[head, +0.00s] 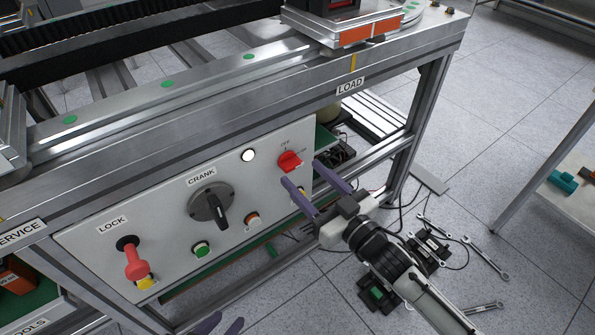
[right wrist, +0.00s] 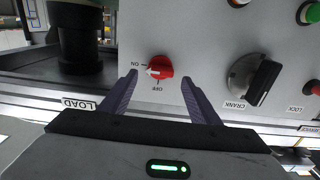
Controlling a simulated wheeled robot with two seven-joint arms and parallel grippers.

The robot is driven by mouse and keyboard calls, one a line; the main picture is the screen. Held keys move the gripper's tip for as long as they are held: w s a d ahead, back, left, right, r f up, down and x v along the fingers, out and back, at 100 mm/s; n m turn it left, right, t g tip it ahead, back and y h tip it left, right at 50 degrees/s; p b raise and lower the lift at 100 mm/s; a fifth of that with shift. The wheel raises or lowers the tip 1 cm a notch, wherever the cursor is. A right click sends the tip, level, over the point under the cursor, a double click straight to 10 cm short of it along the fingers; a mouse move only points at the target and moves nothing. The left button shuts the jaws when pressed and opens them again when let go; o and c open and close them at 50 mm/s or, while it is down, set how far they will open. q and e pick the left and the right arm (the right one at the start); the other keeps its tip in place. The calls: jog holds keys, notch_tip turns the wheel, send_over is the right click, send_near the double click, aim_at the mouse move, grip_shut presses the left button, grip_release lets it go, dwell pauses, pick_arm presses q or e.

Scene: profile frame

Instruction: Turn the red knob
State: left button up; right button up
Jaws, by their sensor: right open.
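The red knob (head: 289,161) is on the right part of the grey control panel, with OFF above it. In the right wrist view the knob (right wrist: 160,67) shows between ON and OFF labels, its pale mark on the ON side. My right gripper (head: 302,172) is open in front of the knob. In the right wrist view its purple fingers (right wrist: 160,78) stand apart on either side of the knob's line, with no contact visible.
The panel also carries a black crank (head: 211,207), a red lock handle (head: 133,260), a green button (head: 202,249) and a white lamp (head: 248,155). The frame's metal rail (head: 200,130) runs above. Wrenches (head: 485,258) and cables lie on the floor at right.

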aim_at(295, 167)
jog(key=shift+x, duration=1.8)
jog(key=c, duration=1.1)
jog(key=shift+o, duration=0.2)
